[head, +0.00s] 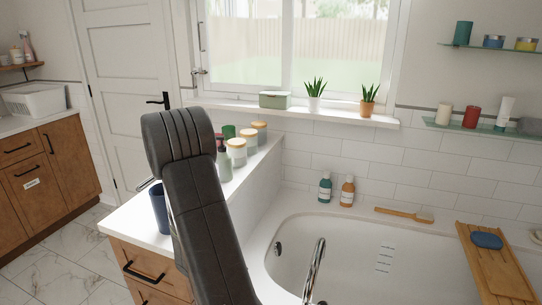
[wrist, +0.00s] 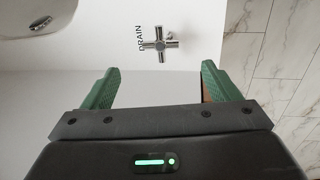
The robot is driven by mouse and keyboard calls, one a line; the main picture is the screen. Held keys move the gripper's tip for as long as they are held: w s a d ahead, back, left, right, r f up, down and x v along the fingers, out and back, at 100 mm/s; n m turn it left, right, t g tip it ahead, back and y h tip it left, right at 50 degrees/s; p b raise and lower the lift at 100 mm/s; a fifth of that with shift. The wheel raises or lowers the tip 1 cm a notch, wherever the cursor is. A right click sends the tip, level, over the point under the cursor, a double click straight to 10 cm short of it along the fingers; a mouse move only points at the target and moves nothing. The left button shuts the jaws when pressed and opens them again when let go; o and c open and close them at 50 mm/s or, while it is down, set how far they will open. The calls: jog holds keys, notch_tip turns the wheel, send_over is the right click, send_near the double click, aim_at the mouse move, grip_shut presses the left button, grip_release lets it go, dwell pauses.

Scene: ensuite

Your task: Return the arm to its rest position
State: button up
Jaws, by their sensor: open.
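My gripper (wrist: 158,88) shows in the wrist view with its two green fingers wide apart and nothing between them. Beyond the fingers is a white panel with a metal cross-shaped handle (wrist: 160,44) beside the word DRAIN. My dark arm rises through the middle of the head view, in front of the white counter. The gripper itself is hidden in the head view.
A white counter (head: 128,217) holds a blue cup (head: 159,208) and several jars close to my arm. The bathtub (head: 345,262) with its tap (head: 314,268) lies to the right. A wooden tray (head: 503,275) crosses the tub. Tiled floor (head: 75,262) is clear at left.

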jog(key=b+x, duration=0.6)
jog(key=x, duration=0.8)
jog(key=shift+s+f, duration=0.1)
jog(key=shift+r+n+p, duration=0.3)
jog(key=shift+r+n, duration=0.15)
jog(key=shift+n, duration=0.05)
jog(key=n, duration=0.2)
jog(key=n+y, duration=0.1)
jog(key=n, duration=0.3)
jog(key=shift+w+p, duration=0.25)
jog(key=shift+p, duration=0.05)
jog(key=shift+w+n+g+y, duration=0.15)
jog(key=shift+n+y, duration=0.2)
jog(key=shift+n, duration=1.25)
jog(key=shift+w+n+g+y, duration=0.15)
jog(key=shift+n+y, duration=0.2)
jog(key=shift+n, duration=1.25)
jog(key=shift+s+d+r+p, duration=0.1)
jog(key=shift+s+r+p, duration=0.05)
jog(key=shift+r+p, duration=0.7)
jog(key=shift+s+d+r+p, duration=0.1)
jog(key=shift+s+r+p, duration=0.1)
jog(key=shift+r+p, duration=0.65)
jog(key=shift+w+r, duration=0.1)
